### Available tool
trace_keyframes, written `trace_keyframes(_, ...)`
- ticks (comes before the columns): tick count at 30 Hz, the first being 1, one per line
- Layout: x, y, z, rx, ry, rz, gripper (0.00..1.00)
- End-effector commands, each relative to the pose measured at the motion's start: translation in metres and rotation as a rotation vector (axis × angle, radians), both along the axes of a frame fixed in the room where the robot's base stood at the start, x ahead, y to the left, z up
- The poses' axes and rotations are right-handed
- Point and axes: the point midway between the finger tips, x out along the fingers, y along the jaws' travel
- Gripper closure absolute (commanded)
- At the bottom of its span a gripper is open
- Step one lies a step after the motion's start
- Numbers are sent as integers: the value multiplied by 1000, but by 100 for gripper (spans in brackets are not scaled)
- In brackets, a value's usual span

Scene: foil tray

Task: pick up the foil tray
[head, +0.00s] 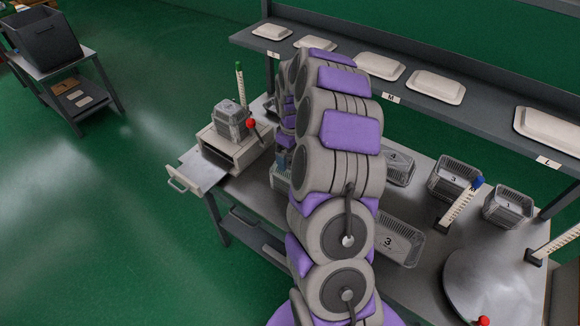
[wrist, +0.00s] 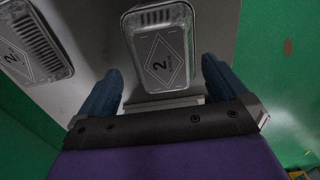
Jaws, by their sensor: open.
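In the wrist view a silver foil tray (wrist: 163,55) with a diamond label reading 2 lies ahead on a grey surface. My gripper (wrist: 161,75) is open, with its two blue fingers apart on either side of the tray's near end. I see nothing held between them. A second foil tray (wrist: 38,38), also marked 2, lies at the upper left, outside the fingers. In the head view my arm hides the gripper and part of the table. Foil trays there include one on a box (head: 233,122), one marked 4 (head: 398,166) and one marked 3 (head: 396,241).
The metal table (head: 425,285) also bears more trays (head: 454,178), a round plate (head: 490,287) and upright scale posts (head: 462,205). A shelf (head: 480,125) with white lidded packs runs behind. An open drawer (head: 190,174) juts out left.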

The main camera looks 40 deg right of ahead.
Motion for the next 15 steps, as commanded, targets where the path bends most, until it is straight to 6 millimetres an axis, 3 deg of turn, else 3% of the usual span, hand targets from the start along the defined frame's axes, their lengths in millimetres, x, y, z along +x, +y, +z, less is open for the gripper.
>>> trace_keyframes(7, 0, 7, -38, -1, 7, 2, 0)
trace_keyframes(15, 1, 8, -41, -3, 3, 1, 0)
